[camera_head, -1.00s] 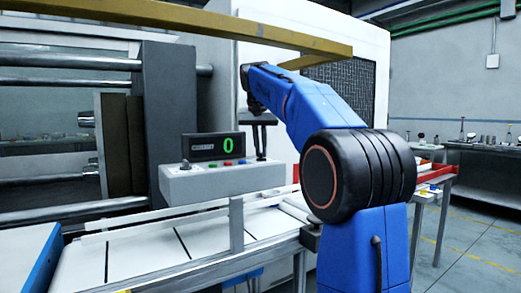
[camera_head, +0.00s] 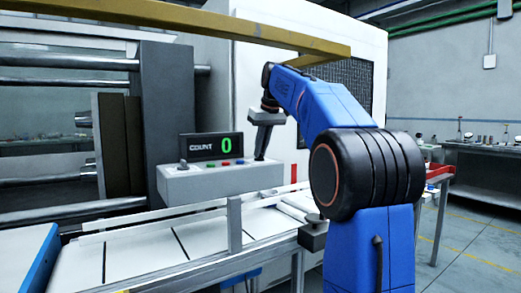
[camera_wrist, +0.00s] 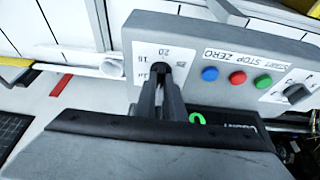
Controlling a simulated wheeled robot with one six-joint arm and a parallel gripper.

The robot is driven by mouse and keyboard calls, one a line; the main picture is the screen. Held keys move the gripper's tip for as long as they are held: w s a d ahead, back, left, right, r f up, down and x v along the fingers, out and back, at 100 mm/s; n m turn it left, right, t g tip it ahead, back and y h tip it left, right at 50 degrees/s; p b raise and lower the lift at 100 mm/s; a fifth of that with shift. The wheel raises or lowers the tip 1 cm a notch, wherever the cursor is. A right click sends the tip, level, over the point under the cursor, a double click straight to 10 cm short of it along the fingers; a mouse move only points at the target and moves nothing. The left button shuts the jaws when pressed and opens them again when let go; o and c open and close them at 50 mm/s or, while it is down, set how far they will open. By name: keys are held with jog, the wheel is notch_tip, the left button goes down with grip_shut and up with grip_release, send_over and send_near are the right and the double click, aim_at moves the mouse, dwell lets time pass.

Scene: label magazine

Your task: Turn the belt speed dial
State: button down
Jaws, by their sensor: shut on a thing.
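The grey control box (camera_head: 222,184) stands beside the conveyor, with my gripper (camera_head: 260,157) reaching down to its right end. In the wrist view, my gripper (camera_wrist: 163,82) is shut on a dark dial knob (camera_wrist: 161,69). A white scale plate (camera_wrist: 178,52) around the knob carries numbers; 18 and 20 can be read. My fingers hide much of the knob, so its pointer cannot be made out. In the head view the knob is hidden at the fingertips, and my gripper leans, its body right of the tips.
Blue (camera_wrist: 210,74), red (camera_wrist: 238,78) and green (camera_wrist: 263,82) buttons sit beside the held knob, under START STOP ZERO lettering. A second knob (camera_wrist: 296,92) is at the far end. The counter display (camera_head: 212,146) reads 0.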

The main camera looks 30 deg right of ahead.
dwell(0.3)
jog(key=c, duration=1.8)
grip_release()
jog(key=shift+c, duration=0.2)
jog(key=v, duration=1.7)
jog(key=shift+d+r, duration=0.2)
jog(key=shift+a, duration=0.1)
